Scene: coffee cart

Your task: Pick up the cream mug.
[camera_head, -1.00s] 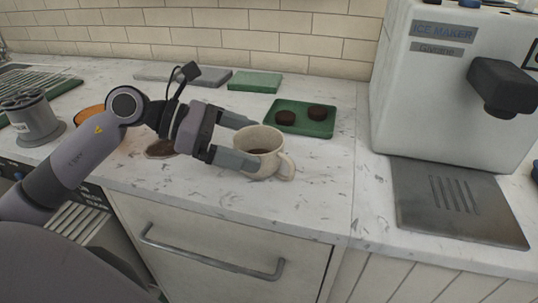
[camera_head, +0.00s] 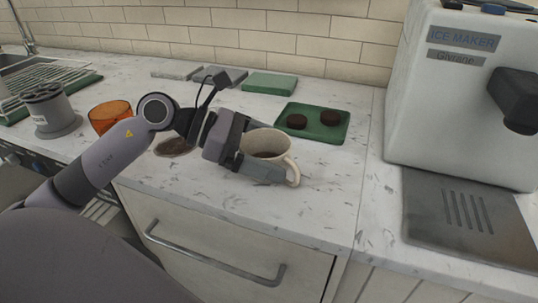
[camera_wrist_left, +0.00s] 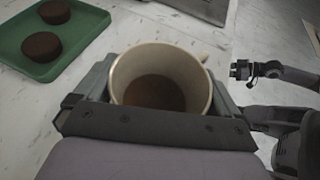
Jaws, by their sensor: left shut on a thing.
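The cream mug (camera_head: 270,146) is upright over the counter, in front of the green tray. It holds dark brown contents and its handle points right in the head view. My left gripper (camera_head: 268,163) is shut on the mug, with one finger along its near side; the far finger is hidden. In the left wrist view the mug (camera_wrist_left: 160,84) sits between the two fingers. I cannot tell whether its base touches the counter. My right gripper (camera_wrist_left: 242,70) shows small at the right of the left wrist view, away from the mug; its jaws are unclear.
A green tray (camera_head: 338,133) with two dark round pieces lies just behind the mug. The ice maker (camera_head: 450,100) stands at right. An orange cup (camera_head: 110,115) and a grey cup holder (camera_head: 52,112) are at left. Counter at the mug's right is clear.

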